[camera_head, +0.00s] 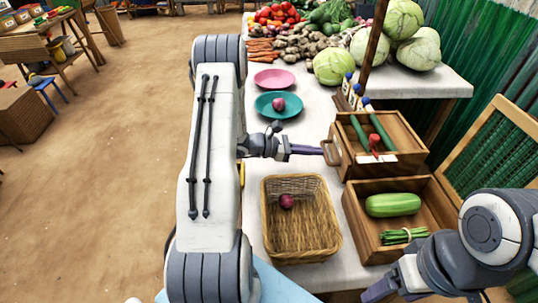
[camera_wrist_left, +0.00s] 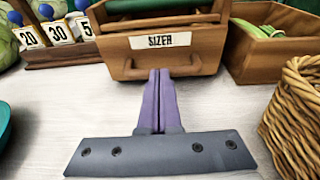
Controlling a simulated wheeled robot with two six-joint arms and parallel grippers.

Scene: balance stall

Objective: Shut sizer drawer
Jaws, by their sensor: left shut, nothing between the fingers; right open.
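The sizer drawer (camera_head: 345,152) is a wooden box front with a loop handle (camera_head: 331,152), facing left toward my left arm. In the left wrist view the handle (camera_wrist_left: 130,70) hangs on the drawer front (camera_wrist_left: 190,45) under a white SIZER label (camera_wrist_left: 160,40). Cucumbers and a red pepper lie in the open-topped wooden box behind it. My left gripper (camera_head: 320,150) is shut and empty, its purple fingertips (camera_wrist_left: 160,72) at the handle; I cannot tell whether they touch. How far the drawer stands out is unclear. My right gripper (camera_head: 382,291) is open at the bottom right, partly cut off.
A wicker basket (camera_head: 268,240) with a red onion stands just below my left gripper. A second wooden crate (camera_head: 362,250) holds a green gourd and beans. A teal plate (camera_head: 262,106) and a pink plate (camera_head: 274,79) lie beyond. Number cards (camera_wrist_left: 58,32) stand left of the drawer.

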